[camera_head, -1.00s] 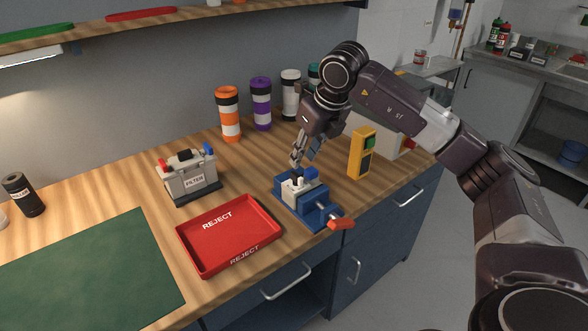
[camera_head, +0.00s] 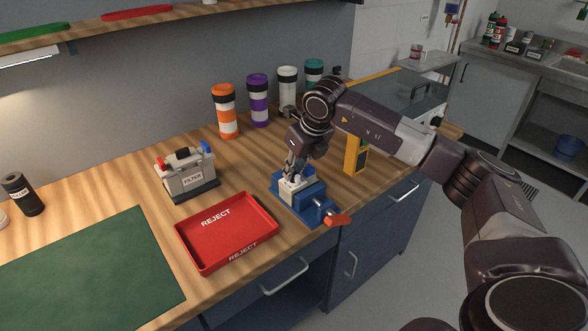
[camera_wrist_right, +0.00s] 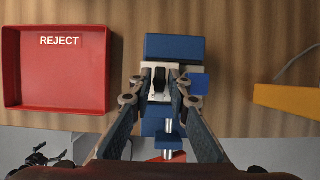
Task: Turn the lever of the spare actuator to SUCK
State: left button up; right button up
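The spare actuator appears to be the small white block (camera_head: 291,188) with a blue end, held in the blue vise (camera_head: 315,207) on the bench. In the right wrist view its black lever (camera_wrist_right: 159,80) stands in the middle of the white body, with the blue end (camera_wrist_right: 198,84) on the right. My right gripper (camera_head: 291,170) is low over the block. In the right wrist view its two fingers (camera_wrist_right: 160,82) are apart, one on each side of the lever; contact is not clear. SUCK marking is not readable. My left gripper is out of view.
A red REJECT tray (camera_head: 227,232) lies left of the vise. A grey FILTER unit (camera_head: 187,176) with red and blue ends stands behind the tray. Several banded cylinders, including an orange one (camera_head: 226,112), line the wall.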

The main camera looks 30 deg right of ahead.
grip_shut()
jog(key=shift+d+n+y+b, duration=0.1)
jog(key=shift+n+y+b, duration=0.35)
jog(key=shift+n, duration=0.65)
jog(key=n+y, duration=0.1)
jog(key=n, duration=0.1)
jog(key=shift+w+r+n+g, duration=0.1)
jog(key=shift+n+g, duration=0.2)
jog(key=n+y, duration=0.1)
jog(key=n, duration=0.1)
jog(key=shift+n+g, duration=0.3)
jog(key=shift+n, duration=0.1)
jog(key=shift+w+n+g+y, duration=0.1)
jog(key=shift+n+g+y, duration=0.45)
jog(key=shift+n, duration=1.45)
jog(key=shift+d, duration=0.1)
jog(key=shift+o, duration=2.2)
grip_release()
